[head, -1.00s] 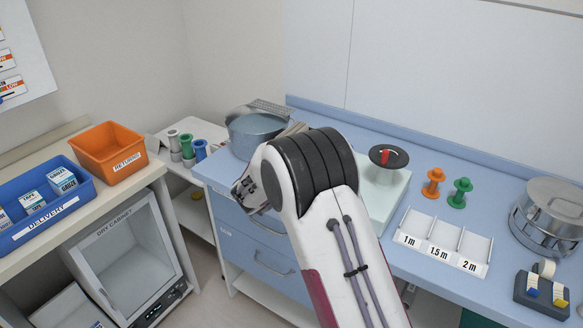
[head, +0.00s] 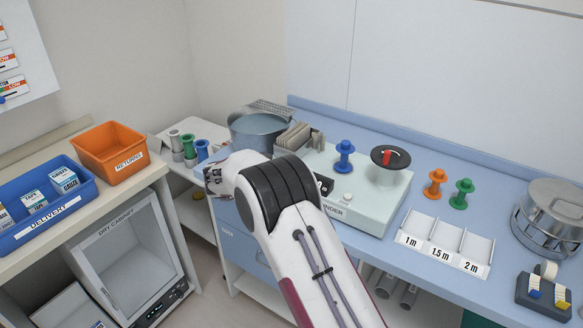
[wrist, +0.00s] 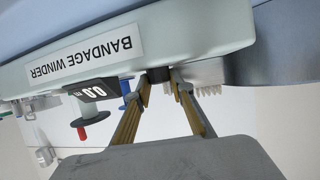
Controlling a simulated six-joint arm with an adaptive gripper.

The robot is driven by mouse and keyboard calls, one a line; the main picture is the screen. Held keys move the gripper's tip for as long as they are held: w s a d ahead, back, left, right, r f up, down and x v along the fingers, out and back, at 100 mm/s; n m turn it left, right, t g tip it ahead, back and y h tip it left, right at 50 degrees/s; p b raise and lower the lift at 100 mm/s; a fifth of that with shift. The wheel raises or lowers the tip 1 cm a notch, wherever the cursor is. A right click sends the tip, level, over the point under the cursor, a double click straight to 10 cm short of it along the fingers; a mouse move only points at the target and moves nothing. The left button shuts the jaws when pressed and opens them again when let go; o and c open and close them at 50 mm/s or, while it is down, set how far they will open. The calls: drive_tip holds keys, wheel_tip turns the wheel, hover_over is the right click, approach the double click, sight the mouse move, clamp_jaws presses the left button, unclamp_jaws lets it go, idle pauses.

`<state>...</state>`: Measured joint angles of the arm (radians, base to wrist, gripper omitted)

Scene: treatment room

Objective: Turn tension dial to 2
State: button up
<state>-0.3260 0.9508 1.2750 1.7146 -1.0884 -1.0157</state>
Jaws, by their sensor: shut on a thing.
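The bandage winder (head: 375,210) is a pale green machine on the blue counter. A blue spool (head: 344,157) and a black disc crank with a red handle (head: 390,157) are on its top. In the wrist view the winder (wrist: 200,35) appears upside down, with its label and a display (wrist: 91,92) that seems to read 0.0. My gripper (wrist: 165,78) is at the winder's edge, its fingers closed on a small dark part that looks like the tension dial (wrist: 158,74). The dial's marks and pointer cannot be read.
A steel basin (head: 256,133) stands at the winder's left, close to my wrist. Orange (head: 434,183) and green (head: 461,194) spools and a length tray (head: 445,243) are to the right. A steel pot (head: 548,215) is at far right.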

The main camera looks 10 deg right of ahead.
drive_tip(key=shift+w+m+g+h, duration=0.15)
drive_tip(key=shift+m+g+h, duration=0.55)
drive_tip(key=shift+m+g, duration=0.35)
drive_tip(key=o, duration=0.8)
drive_tip(key=shift+o, duration=0.2)
drive_tip(key=shift+a, duration=0.15)
drive_tip(key=v, duration=1.2)
drive_tip(key=shift+r, duration=0.1)
drive_tip(key=shift+o, duration=1.3)
drive_tip(key=shift+w+d+f+n+t+h, duration=0.15)
drive_tip(key=shift+d+f+t+h, duration=0.4)
drive_tip(key=shift+f, duration=0.35)
drive_tip(key=shift+w+d+f+n+t+h, duration=0.15)
drive_tip(key=shift+d+f+t+h, duration=0.4)
drive_tip(key=shift+f, duration=0.35)
drive_tip(key=shift+w+d+f+n+t+h, duration=0.1)
drive_tip(key=shift+d+f+t+h, duration=0.45)
drive_tip(key=shift+f, duration=0.3)
